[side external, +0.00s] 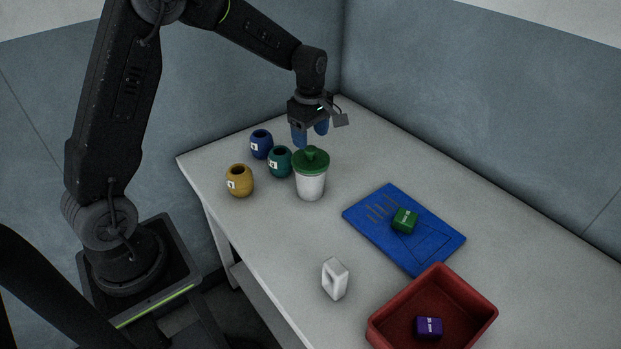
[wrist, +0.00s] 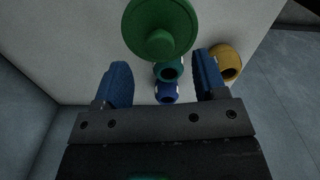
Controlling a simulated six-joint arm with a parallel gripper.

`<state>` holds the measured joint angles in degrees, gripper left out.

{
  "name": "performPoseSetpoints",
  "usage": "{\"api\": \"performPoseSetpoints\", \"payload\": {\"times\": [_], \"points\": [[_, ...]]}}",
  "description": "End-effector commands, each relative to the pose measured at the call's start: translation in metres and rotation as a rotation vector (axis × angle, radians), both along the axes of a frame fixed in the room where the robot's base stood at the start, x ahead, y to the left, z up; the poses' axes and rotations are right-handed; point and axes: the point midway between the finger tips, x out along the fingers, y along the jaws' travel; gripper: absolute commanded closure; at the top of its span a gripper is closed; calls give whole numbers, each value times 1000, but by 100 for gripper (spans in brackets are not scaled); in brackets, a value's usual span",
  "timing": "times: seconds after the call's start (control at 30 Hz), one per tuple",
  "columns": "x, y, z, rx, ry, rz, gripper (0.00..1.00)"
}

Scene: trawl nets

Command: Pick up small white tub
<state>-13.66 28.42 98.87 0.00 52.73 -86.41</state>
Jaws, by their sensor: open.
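The small white tub (side external: 310,185) stands upright on the table, with a green knobbed lid (side external: 312,160) on top. In the wrist view the green lid (wrist: 160,28) shows at the top centre, beyond my fingertips, and hides the tub's white body. My gripper (side external: 310,137) is open and empty, with blue fingers pointing down. In the side view it appears just above and behind the lid. In the wrist view the fingers (wrist: 163,80) are spread apart, and the lid is not between them.
Teal (side external: 280,162), blue (side external: 262,144) and yellow (side external: 239,181) pots stand left of the tub. A blue mat (side external: 432,249) with a green block (side external: 404,220), a white hollow block (side external: 335,279) and a red tray (side external: 387,329) holding a purple block (side external: 428,327) lie toward the front right.

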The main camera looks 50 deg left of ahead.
Motion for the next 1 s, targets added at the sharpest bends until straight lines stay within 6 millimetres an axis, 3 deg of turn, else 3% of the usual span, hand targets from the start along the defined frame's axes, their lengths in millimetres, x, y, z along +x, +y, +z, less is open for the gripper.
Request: {"api": "performPoseSetpoints", "payload": {"times": [0.4,0.67,1.0], "points": [[0,0,-50,0,2,-1,35],[0,0,-53,0,0,-1,35],[0,0,-52,0,0,-1,65]]}}
